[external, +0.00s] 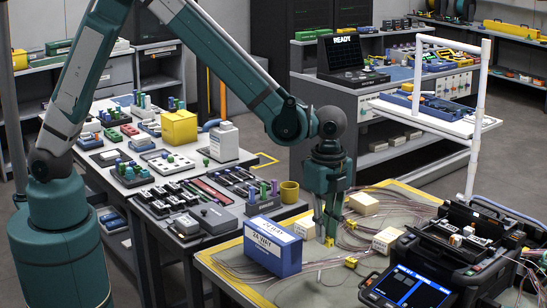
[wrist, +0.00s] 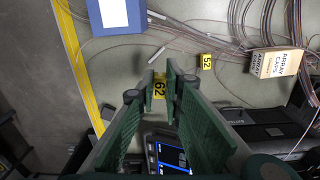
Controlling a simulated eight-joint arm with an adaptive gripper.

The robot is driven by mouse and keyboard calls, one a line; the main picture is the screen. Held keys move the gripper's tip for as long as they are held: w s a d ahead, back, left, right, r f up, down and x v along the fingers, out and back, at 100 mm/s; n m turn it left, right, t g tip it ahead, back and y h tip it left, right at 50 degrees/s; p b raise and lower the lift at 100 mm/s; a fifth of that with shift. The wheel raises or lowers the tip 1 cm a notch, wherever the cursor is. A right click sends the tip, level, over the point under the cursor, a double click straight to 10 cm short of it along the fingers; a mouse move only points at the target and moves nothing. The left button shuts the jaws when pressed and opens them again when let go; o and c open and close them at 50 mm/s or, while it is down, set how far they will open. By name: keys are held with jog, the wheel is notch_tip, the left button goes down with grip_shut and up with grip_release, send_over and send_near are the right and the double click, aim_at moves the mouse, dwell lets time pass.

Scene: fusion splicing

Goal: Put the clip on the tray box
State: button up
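The yellow clip (wrist: 159,88), marked 62, sits between my fingertips in the wrist view, and their pads flank it on both sides. My gripper (external: 326,236) points straight down over the mat, shut on the clip, which shows as a small yellow block (external: 330,242) at the fingertips in the external view. The tray box (external: 272,247) is a blue box with a white label on top, standing on the mat to the left of my gripper. The wrist view shows it at the upper left (wrist: 118,14). The clip and box are apart.
Another yellow clip, marked 52 (wrist: 206,61), lies on the mat among thin cables. A cream box marked array caps (wrist: 277,63) stands beside the cables. The black splicer (external: 408,286) with a blue screen is at right. Other cream boxes (external: 387,240) stand nearby.

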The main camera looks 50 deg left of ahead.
jog(key=s+a+r+p, duration=0.2)
jog(key=a+r, duration=0.3)
jog(key=a, duration=0.3)
jog(key=s+a+r+p, duration=0.3)
jog(key=a+r, duration=0.2)
jog(key=a, duration=0.3)
jog(key=shift+s+n, duration=0.3)
jog(key=shift+s, duration=0.05)
jog(key=shift+a, duration=0.1)
send_over(269, 228)
jog(key=shift+w+f+b, duration=0.1)
jog(key=shift+f+b, duration=0.2)
jog(key=shift+f, duration=2.6)
jog(key=shift+f, duration=0.15)
jog(key=shift+f, duration=1.9)
jog(key=shift+f+b, duration=0.25)
jog(key=shift+b, duration=0.15)
jog(key=o, duration=0.6)
jog(key=shift+r, duration=0.1)
